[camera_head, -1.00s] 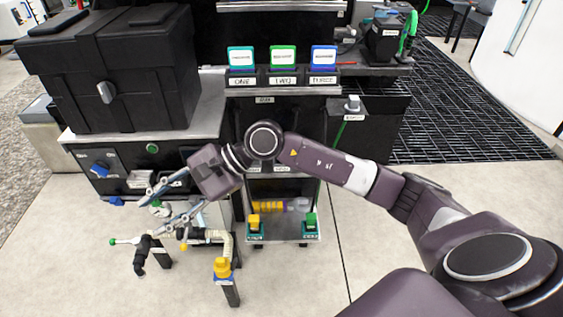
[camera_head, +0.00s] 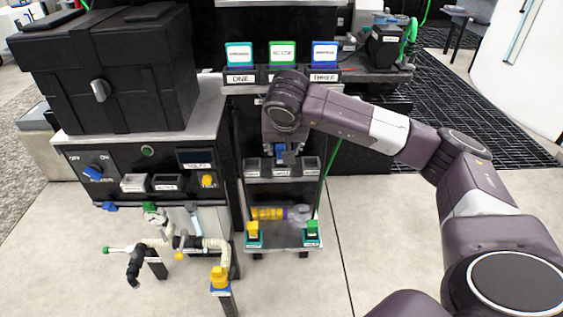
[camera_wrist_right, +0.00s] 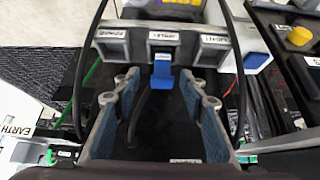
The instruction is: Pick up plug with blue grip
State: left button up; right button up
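The plug with the blue grip (camera_wrist_right: 162,72) stands at the middle compartment of a three-compartment labelled rack (camera_wrist_right: 112,47) in the right wrist view. In the head view the blue grip (camera_head: 281,153) shows just below my right gripper (camera_head: 281,146), above the rack (camera_head: 282,179). In the wrist view my right gripper (camera_wrist_right: 162,92) is open, with one finger on each side. The blue grip lies near the fingertips, with gaps on both sides; the fingers are not touching it. A dark cable runs down from it between the fingers. My left gripper is not in view.
Yellow (camera_head: 253,230) and green (camera_head: 312,228) plugs stand on the low shelf (camera_head: 285,240). The control panel (camera_head: 140,165) is left of the rack, and pipes with valves (camera_head: 180,243) stand at front left.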

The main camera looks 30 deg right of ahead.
aim_at(281, 150)
jog(key=b+x, duration=0.1)
jog(key=x, duration=0.4)
jog(key=shift+w+d+f, duration=0.1)
jog(key=shift+w+f, duration=0.15)
jog(key=shift+w, duration=0.15)
jog(key=shift+r, duration=0.1)
grip_shut()
